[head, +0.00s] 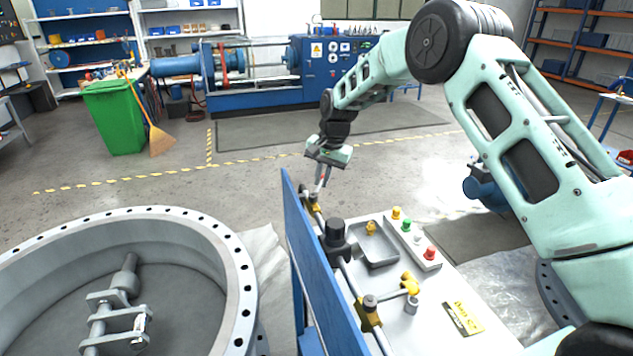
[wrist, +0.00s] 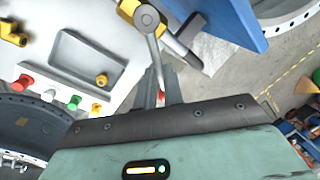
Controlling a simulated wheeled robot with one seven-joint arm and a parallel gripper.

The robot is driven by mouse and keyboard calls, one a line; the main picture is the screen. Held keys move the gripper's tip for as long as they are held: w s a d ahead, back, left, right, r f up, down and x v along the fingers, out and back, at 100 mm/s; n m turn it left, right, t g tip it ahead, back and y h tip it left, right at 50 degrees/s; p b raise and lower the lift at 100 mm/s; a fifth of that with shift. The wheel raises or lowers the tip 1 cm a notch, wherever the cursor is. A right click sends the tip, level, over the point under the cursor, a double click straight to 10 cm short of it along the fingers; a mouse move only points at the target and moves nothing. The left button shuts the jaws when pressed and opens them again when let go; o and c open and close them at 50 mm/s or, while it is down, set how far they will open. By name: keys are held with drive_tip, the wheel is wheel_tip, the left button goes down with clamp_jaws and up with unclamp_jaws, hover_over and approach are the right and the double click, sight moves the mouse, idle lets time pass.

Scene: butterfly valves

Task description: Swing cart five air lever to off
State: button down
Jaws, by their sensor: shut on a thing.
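My gripper (head: 321,177) is at the far end of the cart (head: 425,325), closed on a slim grey lever (wrist: 154,52). In the wrist view the lever runs from a round hub on a yellow valve body (wrist: 129,9) down between the two fingers (wrist: 162,92). Its reddish tip shows between them. In the head view the same yellow valve (head: 314,207) sits on the pipe along the cart's blue panel (head: 315,262), and the gripper partly hides the lever.
A nearer yellow valve (head: 368,315) and a black-capped fitting (head: 335,236) share the pipe. A grey tray (head: 377,258) and a strip of coloured knobs (head: 413,240) lie on the cart. A large flanged ring (head: 246,290) stands at left. Floor beyond the cart is clear.

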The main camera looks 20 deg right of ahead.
drive_tip(key=shift+s+d+r+m+t+h, duration=0.15)
drive_tip(key=shift+s+d+m+h, duration=0.2)
drive_tip(key=shift+s+m, duration=0.95)
drive_tip(key=shift+s+d+f+m+t+h, duration=0.1)
drive_tip(key=shift+s+d+m+h, duration=0.2)
drive_tip(key=shift+m, duration=1.95)
drive_tip(key=shift+s+d+r+m+t+h, duration=0.15)
drive_tip(key=shift+s+d+m+h, duration=0.2)
drive_tip(key=shift+s+m, duration=0.95)
drive_tip(key=shift+w+f+m, duration=0.1)
drive_tip(key=shift+w+m, duration=0.3)
drive_tip(key=shift+m, duration=0.15)
drive_tip(key=c, duration=1.5)
unclamp_jaws()
drive_tip(key=s+r+b, duration=0.1)
drive_tip(key=r+b, duration=0.1)
drive_tip(key=r, duration=0.6)
drive_tip(key=s+r+b, duration=0.1)
drive_tip(key=s+r, duration=0.1)
drive_tip(key=r, duration=0.7)
drive_tip(key=shift+s+b, duration=0.25)
drive_tip(key=shift+b, duration=0.1)
